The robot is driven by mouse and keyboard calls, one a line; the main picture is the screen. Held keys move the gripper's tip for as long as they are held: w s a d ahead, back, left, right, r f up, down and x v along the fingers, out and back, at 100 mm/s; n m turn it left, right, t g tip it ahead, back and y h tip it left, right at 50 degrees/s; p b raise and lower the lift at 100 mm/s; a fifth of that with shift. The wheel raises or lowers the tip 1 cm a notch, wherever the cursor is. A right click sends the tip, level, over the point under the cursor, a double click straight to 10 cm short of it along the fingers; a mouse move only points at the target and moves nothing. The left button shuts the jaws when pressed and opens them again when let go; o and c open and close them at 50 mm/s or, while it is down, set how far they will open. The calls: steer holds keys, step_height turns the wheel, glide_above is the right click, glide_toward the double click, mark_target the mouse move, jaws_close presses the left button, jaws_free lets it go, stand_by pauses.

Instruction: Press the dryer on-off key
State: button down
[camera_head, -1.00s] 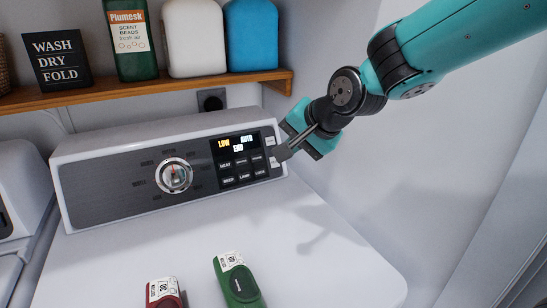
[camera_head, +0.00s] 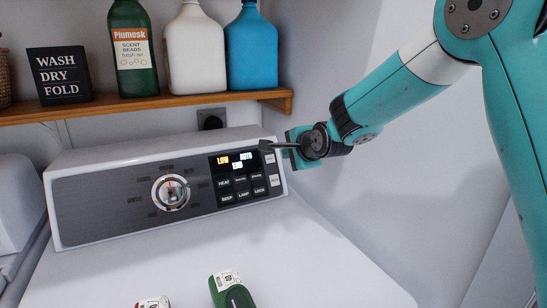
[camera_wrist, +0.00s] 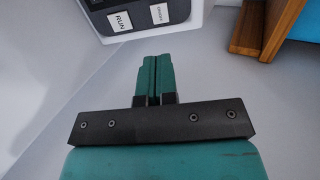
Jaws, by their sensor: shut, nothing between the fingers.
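The dryer's control panel (camera_head: 120,205) has a dial, a lit display (camera_head: 236,161) and rows of dark keys. Two pale keys stand at its right end, an upper one (camera_head: 270,158) and a lower one (camera_head: 274,181). In the wrist view, one pale key reads RUN (camera_wrist: 121,23); the other key (camera_wrist: 158,13), nearer the shelf, has a label too small to read surely. My gripper (camera_head: 264,146) is shut and empty, its fingers pointing left near the panel's top right corner, just above the upper key. Its shut fingers show in the wrist view (camera_wrist: 160,62), below both keys in the picture and apart from them.
A wooden shelf (camera_head: 150,108) with bottles and a WASH DRY FOLD sign runs above the dryer. A wall outlet (camera_head: 211,118) is behind the panel. A side wall stands close on the right. A green item (camera_head: 232,292) and a red one lie on the dryer top.

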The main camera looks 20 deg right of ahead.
mark_target(270, 158)
steer(key=p+x, duration=0.2)
steer(key=x, duration=0.9)
steer(key=shift+p, duration=0.4)
steer(key=shift+w+f, duration=0.1)
steer(key=shift+f, duration=0.05)
steer(key=shift+w+a+f+b, duration=0.1)
steer(key=shift+w+f+b, duration=0.25)
steer(key=shift+b, duration=0.55)
steer(key=shift+w+r, duration=0.1)
steer(key=shift+r, duration=0.15)
steer(key=shift+s+r, duration=0.15)
steer(key=shift+s, duration=0.1)
steer(key=b+v, duration=0.1)
steer(key=v, duration=1.3)
steer(key=shift+b, duration=0.4)
